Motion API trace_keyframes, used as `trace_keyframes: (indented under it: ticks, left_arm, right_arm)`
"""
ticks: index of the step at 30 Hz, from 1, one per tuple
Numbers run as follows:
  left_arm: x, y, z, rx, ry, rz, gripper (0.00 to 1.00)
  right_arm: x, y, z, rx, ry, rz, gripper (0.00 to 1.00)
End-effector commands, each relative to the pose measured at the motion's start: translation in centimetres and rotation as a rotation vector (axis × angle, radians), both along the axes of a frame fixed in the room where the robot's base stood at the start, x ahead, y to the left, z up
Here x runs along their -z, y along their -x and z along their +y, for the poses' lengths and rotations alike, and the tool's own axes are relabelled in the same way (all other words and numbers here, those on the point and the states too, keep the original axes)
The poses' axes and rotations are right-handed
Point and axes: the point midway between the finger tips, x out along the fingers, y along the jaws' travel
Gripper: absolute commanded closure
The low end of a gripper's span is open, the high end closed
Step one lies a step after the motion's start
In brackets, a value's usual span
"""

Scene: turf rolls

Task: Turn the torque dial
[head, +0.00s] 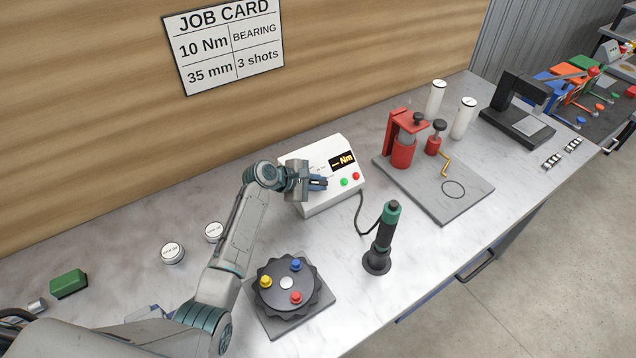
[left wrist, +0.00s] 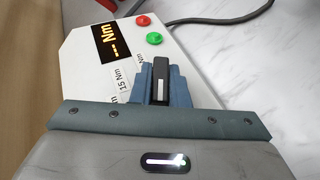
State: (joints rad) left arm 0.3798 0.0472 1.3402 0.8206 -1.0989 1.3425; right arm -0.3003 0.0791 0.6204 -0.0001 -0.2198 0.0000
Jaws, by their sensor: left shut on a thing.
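The white torque controller box (head: 322,207) stands on the bench with a small lit display (head: 343,161) reading dashes and "Nm". Its display (left wrist: 108,42) also shows in the left wrist view, beside a "15 Nm" label. My left gripper (head: 318,184) is at the box's sloped face. In the left wrist view my left gripper (left wrist: 160,75) is shut on the dark torque dial (left wrist: 161,86), which has a white mark on it. The fingers hide the dial's sides and part of the scale. My right gripper is not in view.
A black-and-green screwdriver (head: 383,235) stands upright right of the box, its cable running to it. A dark round turntable (head: 287,289) with coloured knobs is in front. A red press (head: 402,137) stands behind right. The job card (head: 225,42) reads 10 Nm.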

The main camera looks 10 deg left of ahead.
Motion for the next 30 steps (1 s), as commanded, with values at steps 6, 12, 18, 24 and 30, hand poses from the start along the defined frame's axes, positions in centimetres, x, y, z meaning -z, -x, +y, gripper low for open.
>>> trace_keyframes:
  ticks: [6, 12, 18, 24, 30]
  left_arm:
    - [-0.20, -0.19, -0.01, 0.154, -0.096, 0.098, 1.00]
    - [-0.26, -0.25, -0.04, 0.297, -0.185, 0.188, 1.00]
    - [-0.24, -0.27, -0.10, 0.437, -0.275, 0.280, 1.00]
    - [-0.19, -0.26, -0.11, 0.574, -0.361, 0.366, 1.00]
    - [-0.16, -0.29, -0.15, 0.685, -0.433, 0.438, 1.00]
  right_arm:
    - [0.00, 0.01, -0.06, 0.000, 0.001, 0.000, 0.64]
    - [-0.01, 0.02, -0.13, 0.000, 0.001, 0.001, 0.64]
    - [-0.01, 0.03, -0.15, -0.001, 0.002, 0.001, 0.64]
    - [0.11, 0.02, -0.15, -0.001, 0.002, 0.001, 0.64]
    - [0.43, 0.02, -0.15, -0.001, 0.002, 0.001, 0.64]
